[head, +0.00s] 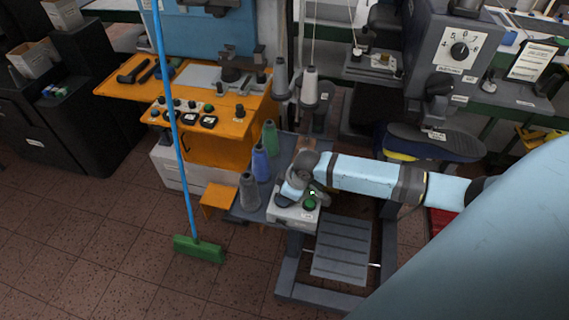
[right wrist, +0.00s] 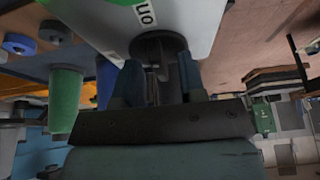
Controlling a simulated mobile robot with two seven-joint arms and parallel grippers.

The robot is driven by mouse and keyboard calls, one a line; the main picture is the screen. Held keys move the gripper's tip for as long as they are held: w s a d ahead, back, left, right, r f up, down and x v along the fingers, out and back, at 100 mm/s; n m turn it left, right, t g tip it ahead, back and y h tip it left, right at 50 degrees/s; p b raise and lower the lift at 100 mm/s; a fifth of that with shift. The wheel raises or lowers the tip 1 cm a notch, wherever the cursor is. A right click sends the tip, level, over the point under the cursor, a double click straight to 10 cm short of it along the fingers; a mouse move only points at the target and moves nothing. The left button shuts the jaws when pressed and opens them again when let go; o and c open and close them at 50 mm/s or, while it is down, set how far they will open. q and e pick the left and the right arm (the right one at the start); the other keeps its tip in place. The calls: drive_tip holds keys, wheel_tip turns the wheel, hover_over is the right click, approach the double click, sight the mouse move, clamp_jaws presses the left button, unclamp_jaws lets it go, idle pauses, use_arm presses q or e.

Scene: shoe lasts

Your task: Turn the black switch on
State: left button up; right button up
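The black switch (right wrist: 158,43) is a round dark knob on a light box in the right wrist view, beside an "ON" label. In the head view the light grey control box (head: 284,213) stands on a small grey table, with a green button (head: 310,204) on top. My right gripper (head: 300,184) is over this box and hides the switch there. In the right wrist view its fingers (right wrist: 160,84) stand apart, one on each side of the knob, close to it. Whether they touch the knob is unclear. My left gripper is not in view.
Spools of thread, grey (head: 249,190), blue (head: 261,163) and green (head: 270,138), stand left of the box. A broom (head: 198,249) leans at left before an orange bench (head: 228,122). A machine with a dial (head: 459,50) stands behind my right arm. Open floor lies at front left.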

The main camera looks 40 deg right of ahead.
drive_tip(key=b+v, duration=0.1)
drive_tip(key=v, duration=1.2)
drive_tip(key=shift+d+r+b, duration=0.15)
drive_tip(key=shift+r+b, duration=0.2)
drive_tip(key=shift+b, duration=0.05)
drive_tip(key=s+a+f+m+t+y, duration=0.2)
drive_tip(key=s+a+f+t, duration=0.2)
drive_tip(key=a+f, duration=0.55)
drive_tip(key=s+a+f+m+t+h, duration=0.1)
drive_tip(key=s+a+f+m+t, duration=0.2)
drive_tip(key=s, duration=0.7)
wheel_tip(320, 180, down, 3)
drive_tip(key=shift+s+a+f+h, duration=0.2)
drive_tip(key=shift+a+h, duration=0.2)
drive_tip(key=shift+a, duration=0.6)
